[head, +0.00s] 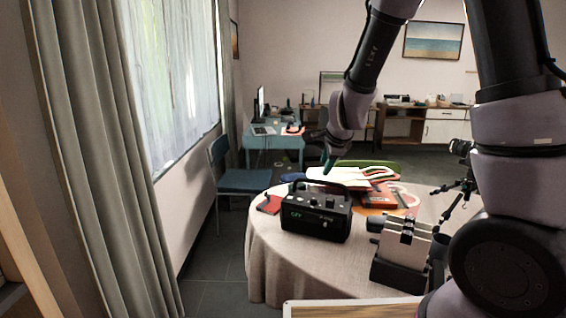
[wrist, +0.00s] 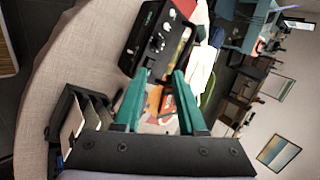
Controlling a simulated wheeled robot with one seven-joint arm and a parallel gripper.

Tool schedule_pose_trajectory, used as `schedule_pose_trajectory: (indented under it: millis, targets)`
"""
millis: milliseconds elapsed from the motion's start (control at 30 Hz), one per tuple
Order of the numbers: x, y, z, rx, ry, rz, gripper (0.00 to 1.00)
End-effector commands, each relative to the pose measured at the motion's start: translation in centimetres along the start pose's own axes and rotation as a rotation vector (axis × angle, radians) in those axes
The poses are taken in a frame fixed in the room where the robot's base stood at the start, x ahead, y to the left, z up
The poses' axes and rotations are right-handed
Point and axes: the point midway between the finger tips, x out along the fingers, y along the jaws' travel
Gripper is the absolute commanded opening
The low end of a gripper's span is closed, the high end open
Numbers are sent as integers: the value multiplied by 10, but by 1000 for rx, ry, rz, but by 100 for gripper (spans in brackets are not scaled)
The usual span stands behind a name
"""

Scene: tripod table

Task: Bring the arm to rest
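My arm reaches out over the round table from the right side of the head view. My gripper (head: 329,167) is small there, with a green fingertip above the far part of the table, behind the black radio-like box (head: 316,212). In the wrist view my gripper (wrist: 160,74) shows two teal fingers standing apart, with nothing held between them. The wrist picture is tilted. The black box (wrist: 155,38) lies just beyond the fingertips there. Whether the fingers touch anything is not clear.
The cloth-covered table (head: 268,262) also holds a dark rack with pale panels (head: 402,250), papers (head: 350,175) and an orange-red box (head: 378,197). A blue chair (head: 240,180) stands behind left. A tripod (head: 460,190) stands at right.

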Motion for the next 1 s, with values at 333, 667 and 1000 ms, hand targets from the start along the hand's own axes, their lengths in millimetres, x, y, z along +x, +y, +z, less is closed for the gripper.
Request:
schedule_pose_trajectory:
  millis: [333,667,1000]
  targets:
    - [-158,-19,-36,-444,-186,-51,40]
    - [-281,33,-76,-923,-139,-59,40]
    - [-317,66,-89,-1103,-87,-13,40]
